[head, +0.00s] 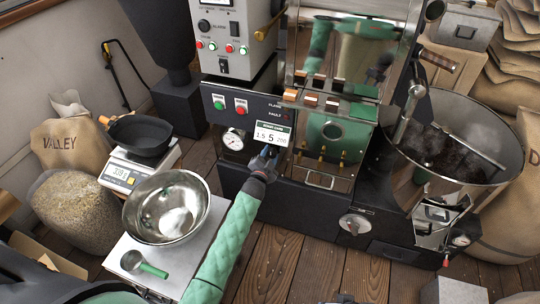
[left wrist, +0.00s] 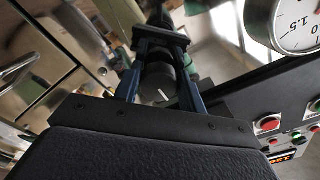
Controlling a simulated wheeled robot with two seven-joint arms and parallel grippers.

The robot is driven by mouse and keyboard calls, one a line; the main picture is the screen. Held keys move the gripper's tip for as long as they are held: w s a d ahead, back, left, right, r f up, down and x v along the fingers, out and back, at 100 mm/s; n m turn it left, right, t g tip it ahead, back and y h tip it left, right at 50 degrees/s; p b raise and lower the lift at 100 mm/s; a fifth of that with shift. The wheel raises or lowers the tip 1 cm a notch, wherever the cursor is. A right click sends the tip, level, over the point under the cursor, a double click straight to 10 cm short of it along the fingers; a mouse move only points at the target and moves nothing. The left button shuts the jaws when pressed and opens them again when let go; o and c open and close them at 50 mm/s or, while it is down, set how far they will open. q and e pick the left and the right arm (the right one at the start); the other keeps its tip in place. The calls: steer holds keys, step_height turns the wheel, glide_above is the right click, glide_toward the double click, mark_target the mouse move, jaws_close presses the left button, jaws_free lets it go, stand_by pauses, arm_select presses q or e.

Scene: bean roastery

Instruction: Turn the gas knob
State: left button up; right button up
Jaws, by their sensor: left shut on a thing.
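The gas knob (left wrist: 158,82) is dark and round with a white pointer line in the left wrist view. It sits between the two blue-grey fingers of my left gripper (left wrist: 160,72), which is shut on it. In the head view my left gripper (head: 265,158) is at the roaster's dark front panel, just below a white display (head: 272,135) with a green header. There the gripper hides the knob. My right gripper is not clearly in view.
A round pressure gauge (head: 233,139) and green and red buttons (head: 240,106) are left of the gripper. A cooling tray (head: 447,137) is at right.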

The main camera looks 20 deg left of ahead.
mark_target(270, 156)
arm_select(q)
steer(key=shift+f, duration=0.1)
arm_select(e)
steer(key=shift+f, duration=0.2)
arm_select(q)
steer(key=o, duration=0.9)
steer(key=shift+o, duration=0.3)
arm_select(e)
steer(key=shift+s+f, duration=0.1)
steer(key=shift+s, duration=0.1)
arm_select(q)
steer(key=shift+s, duration=0.3)
steer(key=s, duration=0.5)
steer(key=shift+s+a+b, duration=0.1)
steer(key=shift+s+b, duration=0.15)
steer(key=shift+b, duration=0.15)
steer(key=shift+s, duration=0.9)
arm_select(e)
steer(key=shift+w+a+f+y, duration=0.15)
steer(key=shift+w+a+f, duration=0.1)
steer(key=shift+a, duration=0.15)
steer(key=shift+w+a+f+y, duration=0.15)
steer(key=shift+a+f, duration=0.1)
steer(key=shift+a, duration=0.15)
